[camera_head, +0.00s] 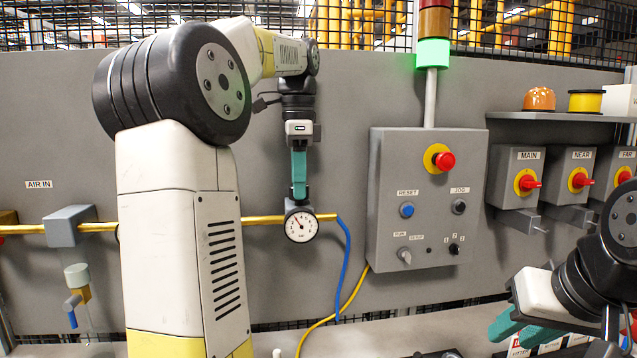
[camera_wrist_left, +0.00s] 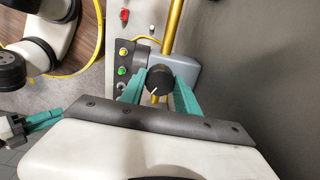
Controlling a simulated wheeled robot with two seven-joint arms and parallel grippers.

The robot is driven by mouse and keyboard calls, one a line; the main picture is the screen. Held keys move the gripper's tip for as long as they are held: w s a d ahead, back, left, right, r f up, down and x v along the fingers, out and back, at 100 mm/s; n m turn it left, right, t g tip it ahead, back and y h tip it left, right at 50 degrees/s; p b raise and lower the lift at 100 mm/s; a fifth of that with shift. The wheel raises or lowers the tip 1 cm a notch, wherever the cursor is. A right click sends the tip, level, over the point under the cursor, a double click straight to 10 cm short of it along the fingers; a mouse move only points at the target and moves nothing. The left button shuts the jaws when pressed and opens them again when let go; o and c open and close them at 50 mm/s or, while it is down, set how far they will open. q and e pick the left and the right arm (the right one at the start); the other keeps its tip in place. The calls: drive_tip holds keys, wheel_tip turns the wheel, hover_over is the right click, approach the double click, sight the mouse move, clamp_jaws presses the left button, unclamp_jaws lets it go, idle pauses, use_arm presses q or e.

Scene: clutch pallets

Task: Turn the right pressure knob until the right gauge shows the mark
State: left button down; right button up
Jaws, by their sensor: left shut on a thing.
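A round white pressure gauge (camera_head: 301,226) with a dark needle pointing up and left hangs on the yellow air pipe; its mark is too small to make out. My left gripper (camera_head: 299,175) reaches down from above and is shut on the pressure knob just over this gauge. In the left wrist view the black knob (camera_wrist_left: 158,80), with a white line, sits between the teal fingers of my left gripper (camera_wrist_left: 159,92). In the head view the fingers cover the knob. My right gripper (camera_head: 522,331) is open at the lower right, away from the gauge.
A grey control box (camera_head: 428,205) with buttons and a red emergency stop is right of the gauge. A blue hose (camera_head: 346,265) runs down beside the gauge. Red switches (camera_head: 530,182) line the wall further right. My left arm hides part of the pipe.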

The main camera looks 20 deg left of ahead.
use_arm(q)
drive_tip(key=n, duration=0.5)
drive_tip(key=shift+n, duration=0.3)
drive_tip(key=n, duration=1.1)
drive_tip(key=shift+n, duration=0.4)
drive_tip(key=n, duration=0.5)
drive_tip(key=shift+n, duration=0.3)
drive_tip(key=c, duration=0.9)
unclamp_jaws()
